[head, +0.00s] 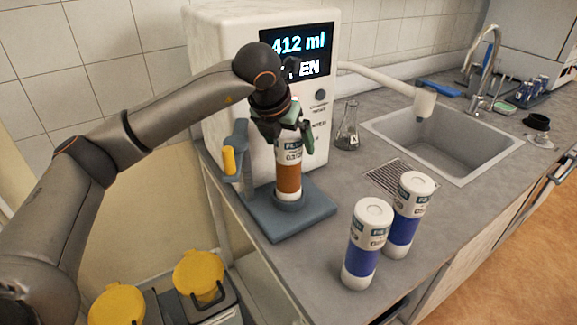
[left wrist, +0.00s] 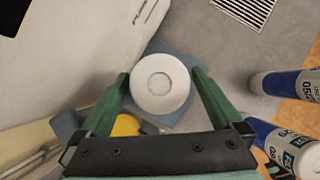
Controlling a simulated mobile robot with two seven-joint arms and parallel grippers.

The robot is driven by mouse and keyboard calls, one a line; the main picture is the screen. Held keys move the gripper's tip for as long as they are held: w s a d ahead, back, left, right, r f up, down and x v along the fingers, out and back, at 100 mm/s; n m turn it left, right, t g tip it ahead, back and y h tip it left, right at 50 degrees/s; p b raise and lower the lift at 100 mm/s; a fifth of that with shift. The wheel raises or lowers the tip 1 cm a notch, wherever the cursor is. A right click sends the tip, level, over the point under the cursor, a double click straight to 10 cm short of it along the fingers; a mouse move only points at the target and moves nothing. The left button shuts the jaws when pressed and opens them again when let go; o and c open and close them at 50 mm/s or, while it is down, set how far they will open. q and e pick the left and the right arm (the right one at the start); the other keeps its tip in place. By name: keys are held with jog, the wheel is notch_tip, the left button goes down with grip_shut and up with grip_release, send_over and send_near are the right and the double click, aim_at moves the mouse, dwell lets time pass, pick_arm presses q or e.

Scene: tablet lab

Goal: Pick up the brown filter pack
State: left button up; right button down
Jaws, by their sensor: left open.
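The brown filter pack (head: 288,180) stands upright on a blue-grey base plate (head: 318,212) in front of the white machine. It is a white cylinder with a brown band; its upper part is partly hidden by my gripper in the head view. My left gripper (head: 292,135) is above and around its top, with green fingers open. In the left wrist view, the round white top (left wrist: 160,84) of the pack lies between the two fingertips, with a finger on each side. Whether the fingers touch it I cannot tell. My right gripper is not in view.
Two blue-banded filter packs (head: 367,245) (head: 408,215) stand to the right on the grey counter. The machine (head: 225,60) with a display stands behind, its yellow-handled lever (head: 229,160) at left. A flask (head: 348,128) and sink (head: 440,135) are further right. Yellow-lidded bins (head: 199,272) stand below left.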

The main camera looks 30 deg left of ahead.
pick_arm(q)
jog(key=shift+f, duration=0.1)
grip_shut()
dwell(0.8)
jog(key=shift+w, duration=0.1)
